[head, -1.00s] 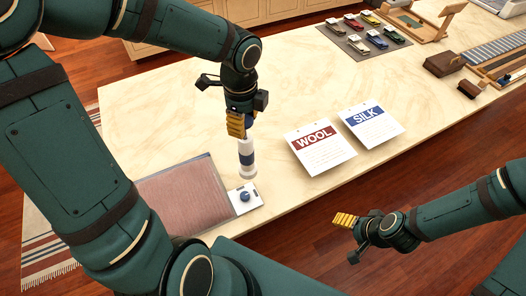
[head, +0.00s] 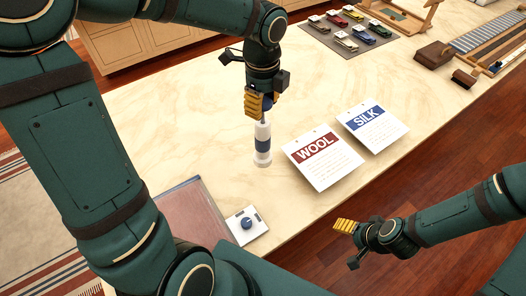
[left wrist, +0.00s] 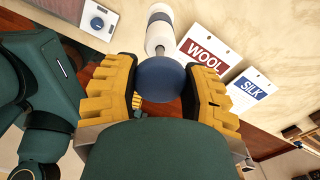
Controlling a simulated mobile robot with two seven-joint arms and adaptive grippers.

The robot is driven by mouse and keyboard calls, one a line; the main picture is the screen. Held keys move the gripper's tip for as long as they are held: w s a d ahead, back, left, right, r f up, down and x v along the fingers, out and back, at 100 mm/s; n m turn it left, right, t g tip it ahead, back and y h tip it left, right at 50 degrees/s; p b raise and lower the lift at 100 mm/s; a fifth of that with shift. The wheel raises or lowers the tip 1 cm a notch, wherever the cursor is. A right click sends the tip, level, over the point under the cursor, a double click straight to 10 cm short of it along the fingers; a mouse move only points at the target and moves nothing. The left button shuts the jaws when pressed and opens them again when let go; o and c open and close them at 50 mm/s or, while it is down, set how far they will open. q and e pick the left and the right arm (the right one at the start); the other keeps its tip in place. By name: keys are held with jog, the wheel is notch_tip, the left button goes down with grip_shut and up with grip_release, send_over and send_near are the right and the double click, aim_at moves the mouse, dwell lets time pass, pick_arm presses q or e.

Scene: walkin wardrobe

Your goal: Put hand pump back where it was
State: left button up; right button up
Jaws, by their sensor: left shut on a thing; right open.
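The hand pump (head: 262,146) is a white cylinder with a blue band and a round blue knob. It is upright over the pale table, left of the WOOL card; I cannot tell whether its base touches the tabletop. My left gripper (head: 257,104) is above it, its yellow fingers shut on the knob. In the left wrist view the blue knob (left wrist: 161,79) sits between the two fingers, with the white body (left wrist: 160,30) beyond. My right gripper (head: 345,226) is open and empty, off the table's front edge.
The WOOL card (head: 322,162) and SILK card (head: 372,128) are to the right. The table's left-middle is clear.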

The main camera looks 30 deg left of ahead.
aim_at(263, 122)
pick_arm(q)
notch_tip(263, 122, down, 8)
jog(key=shift+f+b, duration=0.15)
jog(key=shift+b, duration=0.55)
jog(key=shift+f, duration=0.1)
jog(key=o, duration=1.2)
jog(key=shift+o, duration=0.2)
jog(key=shift+r, duration=0.45)
notch_tip(263, 122, up, 10)
jog(key=shift+r+p, duration=0.15)
jog(key=shift+p, duration=0.9)
jog(key=shift+r, duration=0.55)
